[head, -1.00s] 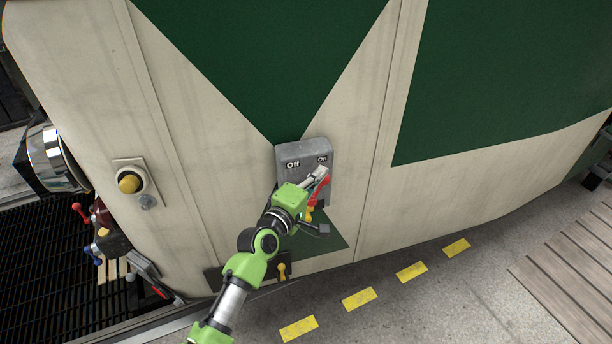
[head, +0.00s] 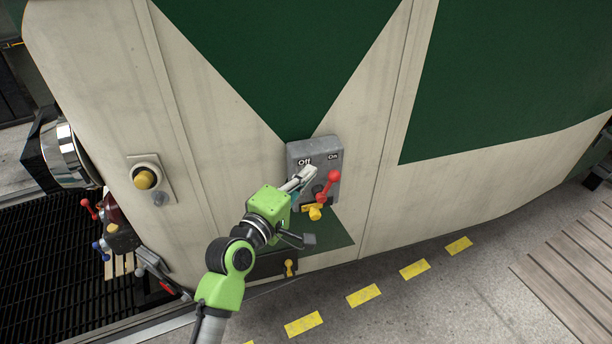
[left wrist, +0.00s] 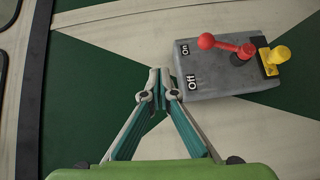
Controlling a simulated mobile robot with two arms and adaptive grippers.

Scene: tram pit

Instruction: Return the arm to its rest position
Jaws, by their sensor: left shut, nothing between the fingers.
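My left gripper (head: 305,176) is in front of the lower left part of a grey switch box in the head view. Its fingertips are shut and empty. The grey switch box (head: 301,148) is fixed to the tram's side and carries the labels Off and On. Its red-knobbed lever (head: 333,176) points up towards On, with a yellow knob (head: 315,213) below it. In the left wrist view the shut fingertips (left wrist: 159,72) are beside the Off end of the box (left wrist: 215,82), apart from the red lever (left wrist: 228,45). My right gripper is in neither view.
A yellow button (head: 145,179) and a chrome lamp (head: 70,155) are on the tram's left part. Coloured levers (head: 90,208) stand over a dark floor grating (head: 40,260). A small yellow handle (head: 290,268) is low on the tram.

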